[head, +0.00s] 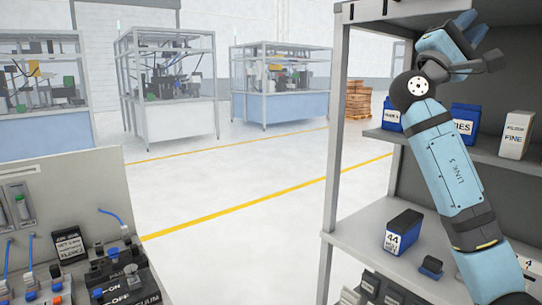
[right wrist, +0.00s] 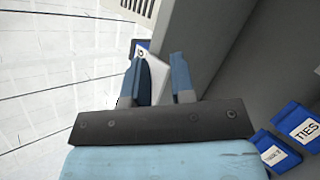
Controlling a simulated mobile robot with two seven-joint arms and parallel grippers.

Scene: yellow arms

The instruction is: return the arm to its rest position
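My right arm (head: 455,170), light blue with dark joints, rises from the lower right in front of the shelf unit and bends at a dark round joint. My right gripper (head: 465,42) is up near the top of the shelf unit, at the upper right. In the right wrist view, its two blue fingers (right wrist: 160,82) stand apart. A pale and blue object with a small label (right wrist: 143,47) shows between and behind them; it looks to be beyond the fingers, not clasped. My left arm and gripper are not in view.
A grey shelf unit (head: 338,150) holds a blue TIES box (head: 465,118), a white FINE box (head: 516,135) and a dark-blue box labelled 44 (head: 403,232). A workbench panel (head: 60,185) with switches is at lower left. Caged machines stand behind; the floor between (head: 230,180) is clear.

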